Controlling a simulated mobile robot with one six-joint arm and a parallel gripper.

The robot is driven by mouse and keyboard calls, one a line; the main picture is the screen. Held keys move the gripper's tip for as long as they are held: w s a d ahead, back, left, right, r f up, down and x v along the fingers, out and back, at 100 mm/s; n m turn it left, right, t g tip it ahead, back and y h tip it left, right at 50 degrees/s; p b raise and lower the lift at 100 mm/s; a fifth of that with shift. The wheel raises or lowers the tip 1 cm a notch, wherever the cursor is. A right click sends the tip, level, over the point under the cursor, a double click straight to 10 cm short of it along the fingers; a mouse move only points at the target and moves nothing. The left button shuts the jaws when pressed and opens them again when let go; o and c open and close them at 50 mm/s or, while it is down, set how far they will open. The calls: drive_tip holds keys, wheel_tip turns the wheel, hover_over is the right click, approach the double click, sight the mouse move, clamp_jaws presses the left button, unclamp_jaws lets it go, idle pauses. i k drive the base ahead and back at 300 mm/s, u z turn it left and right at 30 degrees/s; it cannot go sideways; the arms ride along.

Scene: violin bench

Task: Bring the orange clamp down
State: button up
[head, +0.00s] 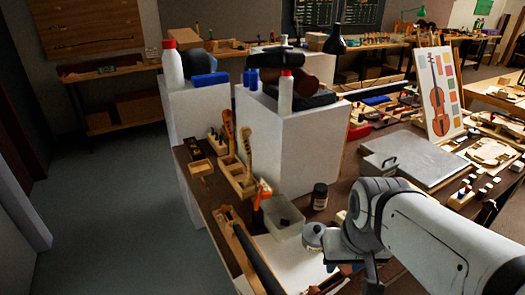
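An orange clamp-like tool (262,193) with dark parts stands out at the near left of the bench, beside the back left corner of a translucent bin (287,226). I cannot tell exactly what it rests on or is fixed to. My white arm comes in from the lower right. My gripper (350,272) is at the bottom of the head view, to the right of and nearer than the orange tool, and apart from it. Its fingers are too dark and cut off to read, so I cannot see whether it holds anything.
Two white pedestals (310,150) stand behind the bin, with white bottles and blue items on top. A dark jar (320,196) stands right of the bin. Wooden holders (234,178) line the left edge. A grey metal plate (425,158) lies at right. Open floor (110,200) is at left.

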sight(261, 195)
drive_tip(key=u, duration=3.4)
drive_tip(key=k, duration=2.4)
drive_tip(key=z, duration=1.4)
